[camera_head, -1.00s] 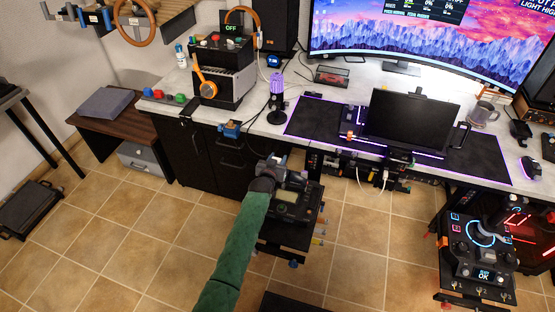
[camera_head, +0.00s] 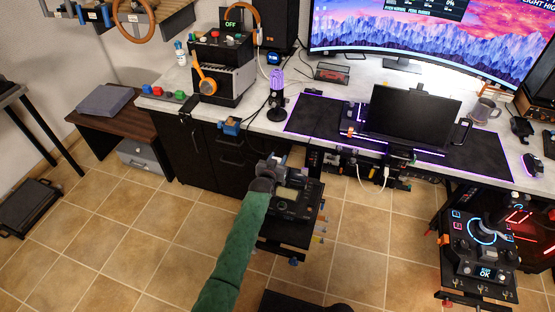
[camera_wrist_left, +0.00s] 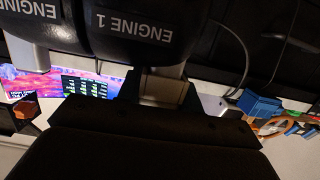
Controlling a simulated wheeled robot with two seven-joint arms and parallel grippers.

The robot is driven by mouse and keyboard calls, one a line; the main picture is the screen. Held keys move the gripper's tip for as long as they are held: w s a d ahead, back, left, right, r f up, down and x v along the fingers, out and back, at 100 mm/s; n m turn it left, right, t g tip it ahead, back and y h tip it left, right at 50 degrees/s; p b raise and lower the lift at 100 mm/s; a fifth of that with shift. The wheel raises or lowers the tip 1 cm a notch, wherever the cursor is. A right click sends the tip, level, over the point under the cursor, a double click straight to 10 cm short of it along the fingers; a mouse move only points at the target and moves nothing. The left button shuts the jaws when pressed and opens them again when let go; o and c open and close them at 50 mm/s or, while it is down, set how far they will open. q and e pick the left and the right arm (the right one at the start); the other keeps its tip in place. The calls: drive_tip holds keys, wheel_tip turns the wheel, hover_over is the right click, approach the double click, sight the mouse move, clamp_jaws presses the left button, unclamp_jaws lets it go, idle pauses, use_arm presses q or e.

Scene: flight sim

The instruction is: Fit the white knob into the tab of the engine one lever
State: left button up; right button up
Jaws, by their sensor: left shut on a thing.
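My left gripper (camera_head: 282,172) is at the dark throttle unit (camera_head: 297,203), which stands on a small stand in front of the desk. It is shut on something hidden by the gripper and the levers. The left wrist view shows the black handle of the engine one lever (camera_wrist_left: 140,28) upside down and very close, with white "ENGINE 1" lettering. A second black handle (camera_wrist_left: 28,15) stands beside it. A metallic piece (camera_wrist_left: 163,88) shows just below the engine one handle; I cannot tell what it is. I cannot make out the white knob or the tab. My right gripper is not in view.
The desk (camera_head: 268,125) runs behind the throttle, with a purple microphone (camera_head: 276,90) and a black tablet-like screen (camera_head: 412,122) on it. A control panel with a joystick (camera_head: 480,245) stands at the right. Tiled floor (camera_head: 130,240) is open at the left.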

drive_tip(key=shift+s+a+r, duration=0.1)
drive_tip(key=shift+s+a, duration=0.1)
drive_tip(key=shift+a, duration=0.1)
use_arm(q)
drive_tip(key=o, duration=1)
drive_tip(key=shift+o, duration=0.2)
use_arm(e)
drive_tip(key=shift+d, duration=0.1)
use_arm(q)
drive_tip(key=shift+f, duration=0.1)
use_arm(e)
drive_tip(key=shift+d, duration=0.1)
use_arm(q)
drive_tip(key=shift+s+a, duration=0.1)
drive_tip(key=shift+s, duration=0.15)
drive_tip(key=shift+s+a, duration=0.1)
drive_tip(key=shift+s, duration=0.25)
drive_tip(key=b+v, duration=0.1)
drive_tip(key=v, duration=0.5)
drive_tip(key=shift+s+r+b, duration=0.2)
drive_tip(key=shift+b, duration=0.2)
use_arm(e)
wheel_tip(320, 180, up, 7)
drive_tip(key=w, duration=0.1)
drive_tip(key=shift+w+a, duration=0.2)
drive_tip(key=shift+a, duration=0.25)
use_arm(q)
drive_tip(key=shift+a, duration=0.1)
